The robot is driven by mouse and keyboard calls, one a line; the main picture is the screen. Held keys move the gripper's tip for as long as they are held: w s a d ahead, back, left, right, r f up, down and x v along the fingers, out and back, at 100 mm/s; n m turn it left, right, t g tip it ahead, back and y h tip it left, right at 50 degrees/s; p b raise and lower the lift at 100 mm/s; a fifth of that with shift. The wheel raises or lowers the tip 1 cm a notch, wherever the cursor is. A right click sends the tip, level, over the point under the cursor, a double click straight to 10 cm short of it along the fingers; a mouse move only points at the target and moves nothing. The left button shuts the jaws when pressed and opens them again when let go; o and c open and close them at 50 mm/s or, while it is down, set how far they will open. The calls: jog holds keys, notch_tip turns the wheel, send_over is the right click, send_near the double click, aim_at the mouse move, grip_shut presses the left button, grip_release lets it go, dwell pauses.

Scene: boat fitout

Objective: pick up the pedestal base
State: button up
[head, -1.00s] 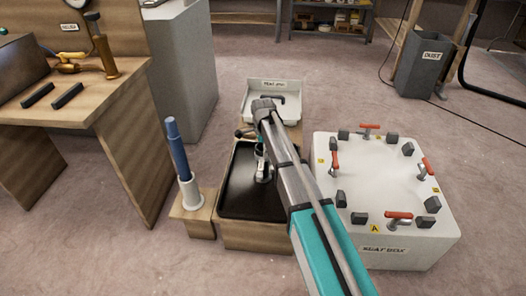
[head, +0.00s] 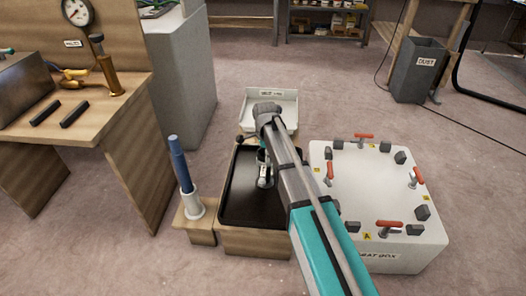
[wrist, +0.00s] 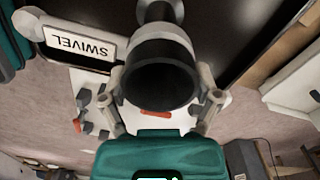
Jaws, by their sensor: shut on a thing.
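The pedestal base (wrist: 160,55) fills the upper middle of the wrist view as a grey round collar with a dark, open bore facing the camera. My gripper (wrist: 164,92) has one finger on each side of it and is shut on it. In the head view the small grey base (head: 265,182) shows below the end of my arm, over the black tray (head: 234,205). My arm hides part of it there. I cannot tell whether it touches the tray.
A blue post (head: 178,163) stands in a white holder left of the tray. A white seat box (head: 370,190) with red-handled clamps stands close on the right. A white bin (head: 284,97) is behind the tray. A wooden bench (head: 75,110) is at left. Open floor lies beyond.

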jog(key=s+d+r+p, duration=0.4)
jog(key=s+r, duration=0.1)
jog(key=s, duration=0.3)
jog(key=shift+s, duration=0.4)
jog(key=shift+a, duration=0.1)
dwell(0.7)
